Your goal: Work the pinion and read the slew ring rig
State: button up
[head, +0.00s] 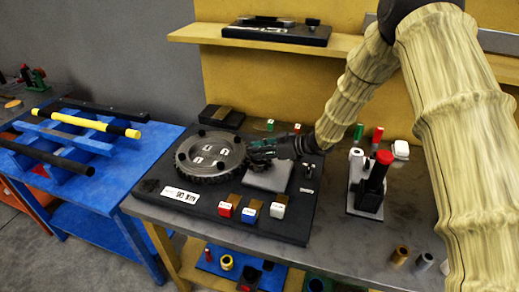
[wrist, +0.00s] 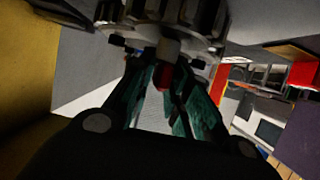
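The slew ring (head: 212,152), a dark toothed disc with white number plates and several black knobs on top, lies on a black base plate (head: 290,228). My gripper (head: 262,150) reaches in from the right, low beside the ring's right edge. In the wrist view, my gripper's dark green fingers (wrist: 163,85) stand either side of a small red part (wrist: 163,76) beneath a grey post and toothed metal (wrist: 170,18). I cannot tell whether they touch it. A white label plate (head: 181,195) sits at the plate's front left.
Red (head: 230,205), blue (head: 251,210) and white (head: 279,206) blocks line the plate's front. Right of it stands a black device with a red cap (head: 384,157). Small cylinders (head: 400,254) stand on the bare grey bench front. A blue table (head: 100,200) is left.

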jog(key=shift+o, duration=0.6)
jog(key=shift+w, duration=0.1)
jog(key=shift+d+r, duration=0.25)
jog(key=shift+d, duration=0.2)
jog(key=v, duration=1.1)
jog(key=shift+f, duration=0.1)
